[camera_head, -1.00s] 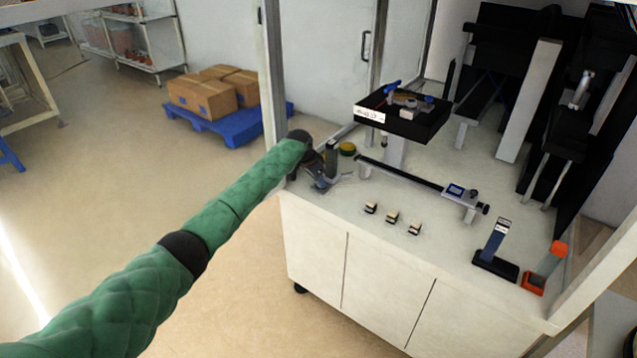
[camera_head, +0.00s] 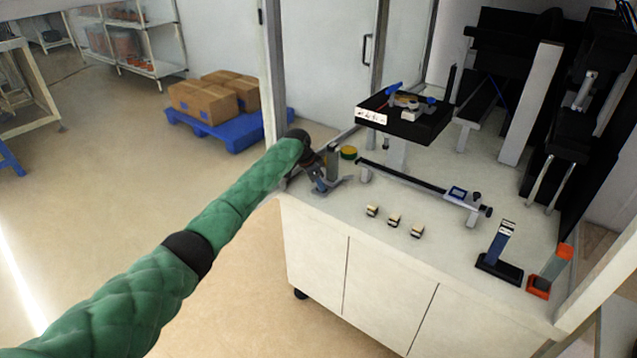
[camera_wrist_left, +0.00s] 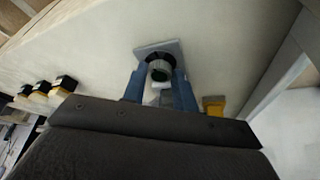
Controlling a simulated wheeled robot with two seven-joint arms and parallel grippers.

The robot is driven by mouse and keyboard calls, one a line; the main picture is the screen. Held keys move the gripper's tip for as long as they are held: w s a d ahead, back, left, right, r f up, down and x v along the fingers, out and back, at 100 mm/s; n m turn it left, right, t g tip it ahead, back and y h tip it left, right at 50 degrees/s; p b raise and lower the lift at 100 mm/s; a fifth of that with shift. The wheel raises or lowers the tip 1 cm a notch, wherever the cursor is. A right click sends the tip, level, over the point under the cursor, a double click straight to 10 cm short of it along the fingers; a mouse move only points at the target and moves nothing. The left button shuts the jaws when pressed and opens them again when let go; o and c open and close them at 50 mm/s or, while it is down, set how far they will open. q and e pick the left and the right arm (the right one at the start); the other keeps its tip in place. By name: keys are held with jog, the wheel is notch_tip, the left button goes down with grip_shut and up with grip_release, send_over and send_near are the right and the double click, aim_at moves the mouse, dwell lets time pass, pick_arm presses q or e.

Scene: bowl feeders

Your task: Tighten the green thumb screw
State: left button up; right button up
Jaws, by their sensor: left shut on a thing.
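My left gripper (camera_head: 328,184) is at the left end of the white cabinet top, low over the surface. The knob stands over a grey square plate (camera_wrist_left: 172,47). In the head view my wrist and fingers hide most of the knob. My right gripper is not in view.
A round yellow-and-green piece (camera_head: 349,152) lies close behind the gripper. A black raised tray (camera_head: 433,127), a long bar gauge (camera_head: 415,183) and several small blocks (camera_head: 394,220) are to the right. A blue stand (camera_head: 499,254) and an orange one (camera_head: 540,284) are farther right.

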pick_arm(q)
jog(key=o, duration=1)
jog(key=shift+c, duration=0.2)
jog(key=b+v, duration=0.1)
jog(key=v, duration=0.6)
jog(key=shift+a+r, duration=0.2)
jog(key=shift+r, duration=0.15)
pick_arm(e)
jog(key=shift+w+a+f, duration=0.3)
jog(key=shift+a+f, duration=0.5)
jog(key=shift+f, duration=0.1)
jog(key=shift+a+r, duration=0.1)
